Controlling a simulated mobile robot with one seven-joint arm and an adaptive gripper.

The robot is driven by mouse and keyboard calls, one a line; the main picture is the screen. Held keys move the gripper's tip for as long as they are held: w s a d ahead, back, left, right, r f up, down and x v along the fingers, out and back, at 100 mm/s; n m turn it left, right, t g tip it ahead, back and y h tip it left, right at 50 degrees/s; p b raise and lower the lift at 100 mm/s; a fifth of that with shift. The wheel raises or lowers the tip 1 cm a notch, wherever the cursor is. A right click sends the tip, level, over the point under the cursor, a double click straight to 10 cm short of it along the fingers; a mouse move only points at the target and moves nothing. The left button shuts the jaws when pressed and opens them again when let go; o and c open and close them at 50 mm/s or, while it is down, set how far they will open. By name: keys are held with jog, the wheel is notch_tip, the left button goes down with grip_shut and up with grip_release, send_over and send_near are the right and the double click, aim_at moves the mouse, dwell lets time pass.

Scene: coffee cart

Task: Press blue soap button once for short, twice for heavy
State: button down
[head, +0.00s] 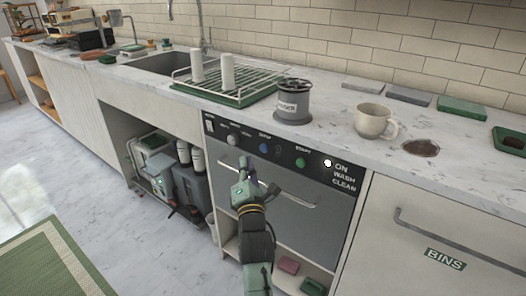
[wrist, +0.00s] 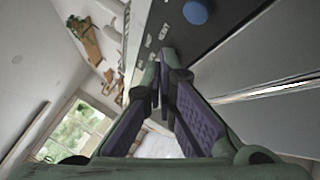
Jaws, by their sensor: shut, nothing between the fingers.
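The blue soap button (head: 263,148) is on the dark control panel of the dishwasher under the counter. It also shows as a blue disc at the top of the wrist view (wrist: 196,12). My gripper (head: 243,166) is in front of the panel, just below and left of the blue button in the head view. In the wrist view its fingertips (wrist: 166,66) are together and empty, apart from the button in the picture. A pale knob (head: 233,140) is left of the button. Its setting is too small to read.
A green button (head: 300,162) and a white light (head: 327,162) beside "ON WASH CLEAN" are further right on the panel. The dishwasher handle (head: 290,194) juts out below. A cup (head: 375,121) and a grey canister (head: 293,106) stand on the counter above.

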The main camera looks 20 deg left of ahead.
jog(key=shift+w+d+b, duration=0.3)
jog(key=shift+w+d, duration=0.05)
jog(key=shift+w, duration=0.55)
jog(key=shift+w+d+b, duration=0.3)
jog(key=shift+w, duration=0.55)
jog(key=shift+w, duration=0.1)
jog(key=shift+w+d+b, duration=0.15)
jog(key=shift+w+b, duration=0.15)
jog(key=shift+b, duration=0.15)
jog(key=shift+w+d+b, duration=0.15)
jog(key=shift+w+b, duration=0.25)
jog(key=shift+w, duration=0.05)
dwell(0.6)
dwell(0.3)
jog(key=shift+s+a, duration=0.25)
jog(key=shift+s, duration=0.6)
jog(key=shift+s+a+p, duration=0.2)
jog(key=shift+s+a, duration=0.1)
jog(key=shift+s, duration=0.5)
jog(key=shift+s+a+p, duration=0.15)
jog(key=shift+s+a, duration=0.1)
jog(key=shift+s, duration=0.5)
jog(key=shift+s+a+p, duration=0.2)
jog(key=shift+s+a, duration=0.1)
jog(key=shift+s, duration=0.5)
